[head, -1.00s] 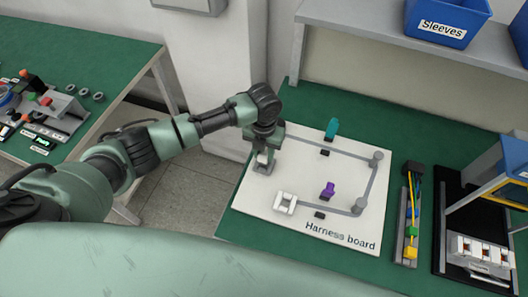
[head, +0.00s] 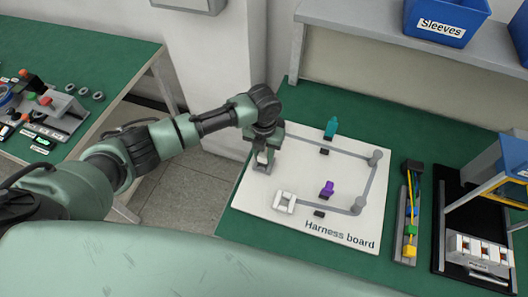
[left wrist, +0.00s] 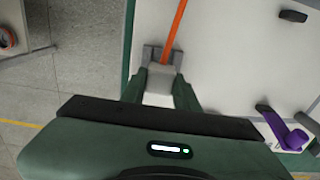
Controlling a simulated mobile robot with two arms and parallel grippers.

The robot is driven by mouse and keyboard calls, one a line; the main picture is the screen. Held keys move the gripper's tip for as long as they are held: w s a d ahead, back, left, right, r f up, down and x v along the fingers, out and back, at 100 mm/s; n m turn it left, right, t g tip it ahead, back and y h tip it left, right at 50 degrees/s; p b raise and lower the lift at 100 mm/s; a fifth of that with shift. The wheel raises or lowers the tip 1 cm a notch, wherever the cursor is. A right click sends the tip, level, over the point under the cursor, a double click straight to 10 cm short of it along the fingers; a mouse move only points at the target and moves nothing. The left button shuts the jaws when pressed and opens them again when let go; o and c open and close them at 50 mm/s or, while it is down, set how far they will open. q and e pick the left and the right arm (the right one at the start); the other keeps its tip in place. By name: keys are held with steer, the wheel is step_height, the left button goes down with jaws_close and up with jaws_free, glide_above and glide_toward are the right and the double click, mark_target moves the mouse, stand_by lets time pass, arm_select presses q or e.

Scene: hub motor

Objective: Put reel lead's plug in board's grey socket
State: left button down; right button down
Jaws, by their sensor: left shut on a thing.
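My left gripper (head: 264,160) is over the left side of the white harness board (head: 333,229), pointing down. In the left wrist view its fingers (left wrist: 160,88) are shut on a pale grey plug (left wrist: 159,78). An orange lead (left wrist: 175,30) runs from the plug toward the top of that view. Darker grey walls of the grey socket (left wrist: 151,54) show around the plug's far end; the socket also shows under the gripper in the head view (head: 260,168). The plug is at the socket, but I cannot tell how deep it sits. My right gripper is not in view.
A white socket (head: 284,203), a purple clip (head: 327,188) and a teal clip (head: 331,128) stand on the board. Grey posts (head: 375,157) mark its right side. A tray with coloured parts (head: 410,230) and a dark rack lie to the right. A shelf (head: 380,35) runs behind.

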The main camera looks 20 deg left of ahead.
arm_select(q)
steer(key=shift+f+b, duration=0.75)
steer(key=shift+f, duration=0.4)
stand_by(0.4)
steer(key=c, duration=1)
jaws_free()
steer(key=shift+o, duration=0.2)
steer(key=shift+r, duration=0.55)
step_height(320, 180, up, 7)
steer(key=shift+f+b, duration=0.1)
steer(key=shift+b, duration=0.75)
